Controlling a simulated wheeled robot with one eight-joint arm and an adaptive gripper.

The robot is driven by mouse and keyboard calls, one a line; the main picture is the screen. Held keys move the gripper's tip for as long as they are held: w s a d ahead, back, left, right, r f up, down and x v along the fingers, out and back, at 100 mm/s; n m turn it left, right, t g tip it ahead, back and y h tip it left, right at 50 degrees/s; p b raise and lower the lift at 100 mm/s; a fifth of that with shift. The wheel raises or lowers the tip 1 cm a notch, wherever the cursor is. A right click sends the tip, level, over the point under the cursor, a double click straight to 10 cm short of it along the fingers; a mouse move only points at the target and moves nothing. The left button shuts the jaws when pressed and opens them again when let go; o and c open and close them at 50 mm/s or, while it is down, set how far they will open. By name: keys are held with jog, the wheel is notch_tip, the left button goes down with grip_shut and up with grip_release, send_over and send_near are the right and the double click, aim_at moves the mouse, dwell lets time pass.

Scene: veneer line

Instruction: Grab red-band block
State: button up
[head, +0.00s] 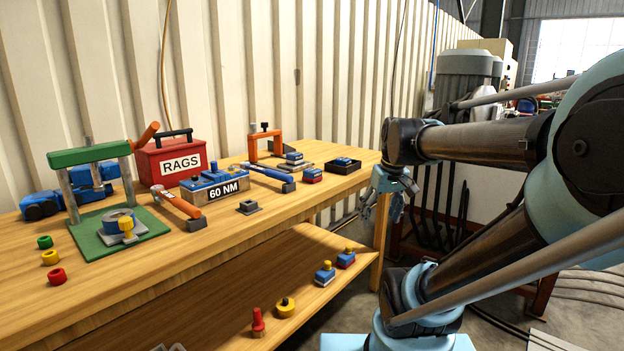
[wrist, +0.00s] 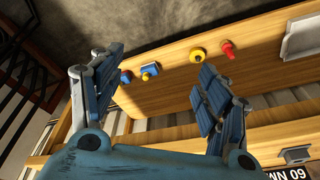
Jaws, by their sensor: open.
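A small blue block with a red band around its lower part (head: 312,176) sits on the tabletop in the head view, left of a black tray. It looks like the red-band block, though its details are small. It does not show in the wrist view. My gripper (head: 381,208) hangs off the right end of the table, to the right of the block and apart from it. In the wrist view my gripper (wrist: 161,65) has its two fingers spread wide with nothing between them touching. The gripper is open and empty.
The black tray (head: 328,168) holds another blue block. The lower shelf (head: 225,300) holds small blue pieces, a yellow ring (wrist: 196,55) and a red peg (wrist: 227,49).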

jog(key=w+a+r+n+y, duration=0.1)
jog(key=w+a+r+n, duration=0.45)
jog(key=w+r, duration=0.75)
jog(key=n+y, duration=0.1)
jog(key=n, duration=0.1)
send_near(313, 170)
jog(key=shift+y, duration=0.3)
jog(key=x, duration=0.5)
jog(key=shift+d+f, duration=0.15)
jog(key=shift+f, duration=0.15)
jog(key=shift+w+x, duration=0.2)
jog(key=shift+x, duration=2.45)
jog(key=c, duration=1.5)
